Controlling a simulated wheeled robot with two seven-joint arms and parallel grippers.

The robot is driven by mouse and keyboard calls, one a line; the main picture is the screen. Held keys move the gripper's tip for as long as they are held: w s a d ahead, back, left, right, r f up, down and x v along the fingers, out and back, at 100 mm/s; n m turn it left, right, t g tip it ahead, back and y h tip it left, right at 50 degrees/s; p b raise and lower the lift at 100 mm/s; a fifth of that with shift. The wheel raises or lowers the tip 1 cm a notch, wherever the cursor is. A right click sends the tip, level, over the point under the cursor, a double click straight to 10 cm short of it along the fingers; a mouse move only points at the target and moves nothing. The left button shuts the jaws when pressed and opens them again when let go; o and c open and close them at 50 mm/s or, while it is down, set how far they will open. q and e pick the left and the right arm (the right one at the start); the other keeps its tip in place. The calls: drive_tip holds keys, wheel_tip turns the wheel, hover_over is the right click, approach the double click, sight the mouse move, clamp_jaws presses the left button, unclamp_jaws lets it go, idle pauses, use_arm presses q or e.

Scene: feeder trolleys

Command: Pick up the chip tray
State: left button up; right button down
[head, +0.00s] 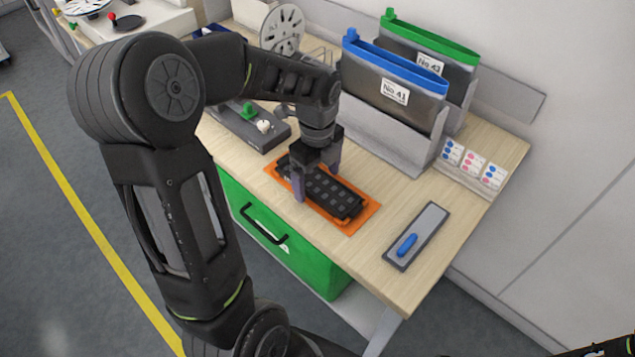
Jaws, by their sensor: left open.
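The chip tray (338,197) is black with rows of small grey pockets. It lies on an orange mat (366,218) near the front of the wooden bench. My left gripper (317,180) points down over the tray's back-left part. Its jaws are open, with one finger at the tray's front long side and the other toward the far side. The gripper hides part of the tray, and I cannot tell whether the fingers touch it. My right gripper does not show.
Behind the tray, a grey rack (385,145) holds the blue-topped No 41 bag (392,88) and a green-topped bag (428,62). A grey plate with a blue handle (407,244) lies to the right. A dark box with knobs (240,128) stands left. A green drawer (285,250) is below.

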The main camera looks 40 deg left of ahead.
use_arm(q)
drive_tip(key=shift+f, duration=0.1)
drive_tip(key=shift+c, duration=0.3)
drive_tip(key=c, duration=1.6)
